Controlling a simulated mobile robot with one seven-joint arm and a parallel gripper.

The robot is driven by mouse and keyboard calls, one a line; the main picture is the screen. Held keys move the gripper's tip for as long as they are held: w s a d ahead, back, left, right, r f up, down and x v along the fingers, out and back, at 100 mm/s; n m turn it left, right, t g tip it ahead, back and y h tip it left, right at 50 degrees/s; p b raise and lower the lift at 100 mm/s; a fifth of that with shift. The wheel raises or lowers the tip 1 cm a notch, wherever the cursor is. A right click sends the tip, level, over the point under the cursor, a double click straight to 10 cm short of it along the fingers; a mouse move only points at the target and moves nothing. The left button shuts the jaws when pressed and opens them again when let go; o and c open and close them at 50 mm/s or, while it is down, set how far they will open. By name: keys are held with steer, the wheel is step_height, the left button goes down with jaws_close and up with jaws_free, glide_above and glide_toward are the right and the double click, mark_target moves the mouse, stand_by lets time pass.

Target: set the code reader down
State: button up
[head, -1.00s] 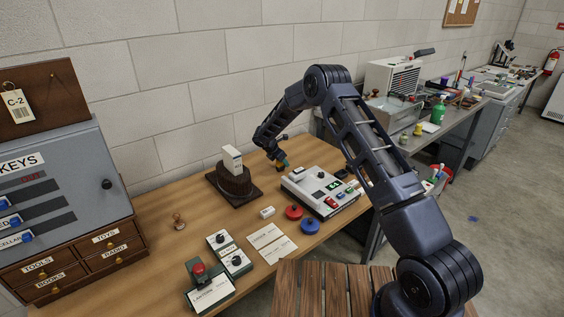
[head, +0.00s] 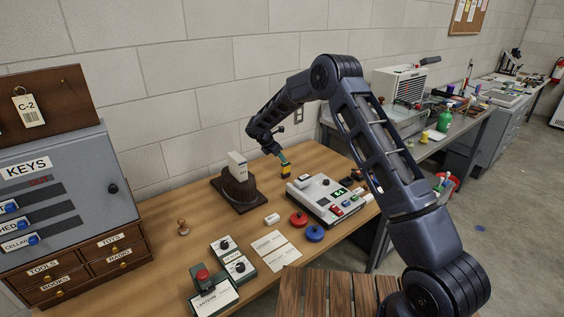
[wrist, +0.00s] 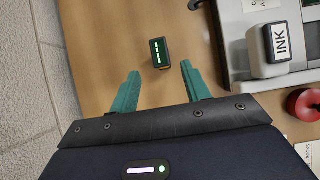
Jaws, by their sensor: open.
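The code reader appears to be the small yellow and black device (head: 285,172) standing upright on the wooden bench, left of the grey console. In the wrist view its dark end with green lit marks (wrist: 160,52) faces me. My gripper (head: 283,157) is just above it, pointing down. In the wrist view the teal fingers of my gripper (wrist: 160,70) are spread with a clear gap on both sides of the device, which shows just beyond the tips. Nothing is held.
The grey console (head: 328,198) stands right of the device. A dark round stand with a white block (head: 238,190) is on its left. Red (head: 298,218) and blue (head: 314,233) discs and a white block marked INK (wrist: 270,45) are nearby. Bare wood surrounds the device.

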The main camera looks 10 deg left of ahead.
steer(key=shift+s+a+r, duration=0.25)
steer(key=shift+s+r, duration=0.05)
steer(key=shift+r, duration=0.3)
steer(key=s+d+r+m, duration=0.2)
steer(key=d+r+m, duration=0.1)
steer(key=d+r, duration=0.5)
steer(key=s+d+r+m, duration=0.2)
steer(key=d+r+m, duration=0.1)
steer(key=d+r, duration=0.5)
steer(key=s+d+r+m+g+y, duration=0.1)
steer(key=s+d+r+m, duration=0.6)
steer(key=s+d+r, duration=0.55)
steer(key=s+d+r+m+y, duration=0.1)
steer(key=s+d+r+m, duration=0.15)
steer(key=s+d, duration=0.45)
steer(key=s+d+r+m+y, duration=0.1)
steer(key=s+d+r+m, duration=0.1)
steer(key=s+d+m, duration=0.35)
steer(key=s+d+f+m, duration=0.1)
steer(key=s+d+m, duration=0.1)
steer(key=s, duration=0.7)
steer(key=s+d+f+m+t+y, duration=0.1)
steer(key=s+d+f+m, duration=0.1)
steer(key=s, duration=0.8)
steer(key=shift+d+m+y, duration=0.3)
steer(key=shift+d+m, duration=0.45)
steer(key=shift+m, duration=0.25)
